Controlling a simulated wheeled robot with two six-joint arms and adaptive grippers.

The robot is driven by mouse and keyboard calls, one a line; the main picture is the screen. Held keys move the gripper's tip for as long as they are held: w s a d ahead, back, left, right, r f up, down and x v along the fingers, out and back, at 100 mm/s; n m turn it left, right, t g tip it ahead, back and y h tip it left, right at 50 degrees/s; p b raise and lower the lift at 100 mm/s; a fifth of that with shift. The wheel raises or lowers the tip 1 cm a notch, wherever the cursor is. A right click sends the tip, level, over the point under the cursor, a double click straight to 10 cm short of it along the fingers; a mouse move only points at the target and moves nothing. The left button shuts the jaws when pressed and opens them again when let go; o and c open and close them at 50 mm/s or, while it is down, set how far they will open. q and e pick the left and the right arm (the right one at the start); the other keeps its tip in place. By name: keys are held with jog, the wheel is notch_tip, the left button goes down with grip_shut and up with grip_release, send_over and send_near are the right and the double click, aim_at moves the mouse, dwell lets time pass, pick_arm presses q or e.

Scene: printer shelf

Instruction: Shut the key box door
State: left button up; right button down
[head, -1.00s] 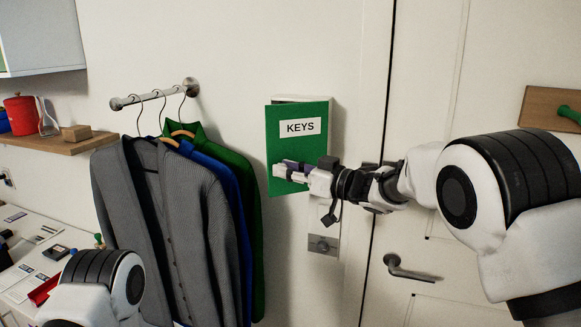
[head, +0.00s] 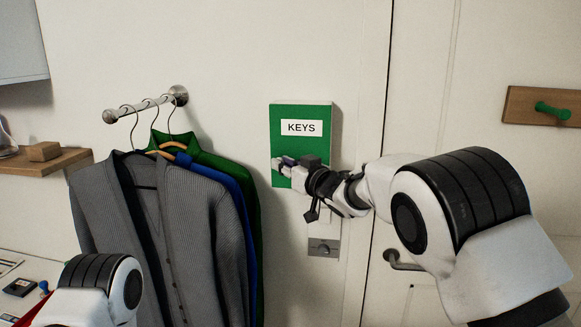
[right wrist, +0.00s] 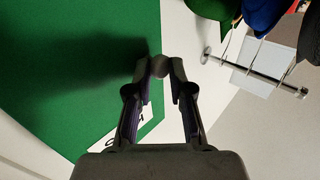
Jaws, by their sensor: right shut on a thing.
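The key box door (head: 300,150) is a green panel with a white KEYS label (head: 301,127), on the wall in the middle of the head view. It looks flush or almost flush with its box; I cannot tell whether a thin gap is left. My right gripper (head: 281,167) is at the door's lower left part. In the right wrist view its fingertips are closed around a small round grey knob (right wrist: 160,67) at the edge of the green door (right wrist: 75,65). My left gripper is out of view.
Jackets (head: 165,215) on hangers hang from a metal rail (head: 145,104) left of the box. A metal wall plate (head: 324,248) is below it. A door with a lever handle (head: 402,262) is to the right, with a wooden peg board (head: 540,106) on it.

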jog(key=shift+a+r, duration=0.25)
jog(key=shift+r, duration=0.3)
jog(key=c, duration=1.1)
grip_release()
jog(key=shift+a, duration=0.15)
jog(key=shift+o, duration=0.7)
jog(key=shift+w+a+f, duration=0.15)
jog(key=shift+a+f, duration=0.1)
jog(key=shift+a, duration=0.35)
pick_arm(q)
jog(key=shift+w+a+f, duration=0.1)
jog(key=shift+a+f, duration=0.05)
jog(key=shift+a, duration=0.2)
pick_arm(e)
jog(key=shift+d+f, duration=0.2)
jog(key=shift+d, duration=0.05)
jog(key=shift+f, duration=0.15)
